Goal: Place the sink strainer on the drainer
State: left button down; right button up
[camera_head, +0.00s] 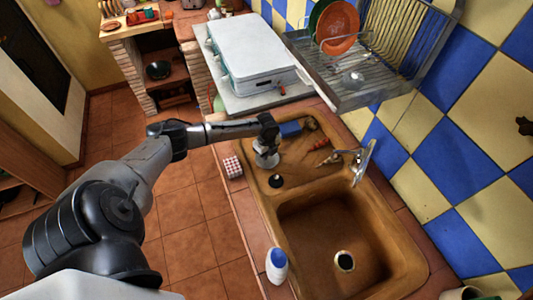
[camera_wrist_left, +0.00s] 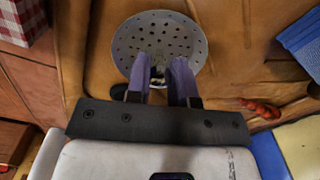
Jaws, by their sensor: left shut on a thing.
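The sink strainer (camera_wrist_left: 160,28) is a round grey metal disc with many small holes. In the left wrist view it sits at the fingertips of my left gripper (camera_wrist_left: 163,75), which is shut on it. In the head view my left gripper (camera_head: 266,150) points down over the brown sink's flat side area, with the strainer at its tips. I cannot tell whether the strainer still touches the sink surface. The drainer (camera_head: 345,95) is a metal dish rack at the upper right, holding an orange plate (camera_head: 338,25) and a green plate. My right gripper is not in view.
The brown sink (camera_head: 310,225) has a faucet (camera_head: 362,160) on its right and a white-blue bottle (camera_head: 276,262) at its front left. A blue sponge (camera_head: 291,129) and red item (camera_head: 322,143) lie near the gripper. A white case (camera_head: 250,50) stands left of the drainer.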

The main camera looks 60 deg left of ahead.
pick_arm(q)
jog(key=shift+f, duration=0.1)
jog(key=shift+f, duration=0.15)
jog(key=c, duration=1)
grip_release()
notch_tip(320, 180, up, 12)
jog(key=shift+r+p, duration=0.25)
jog(key=shift+p, duration=0.2)
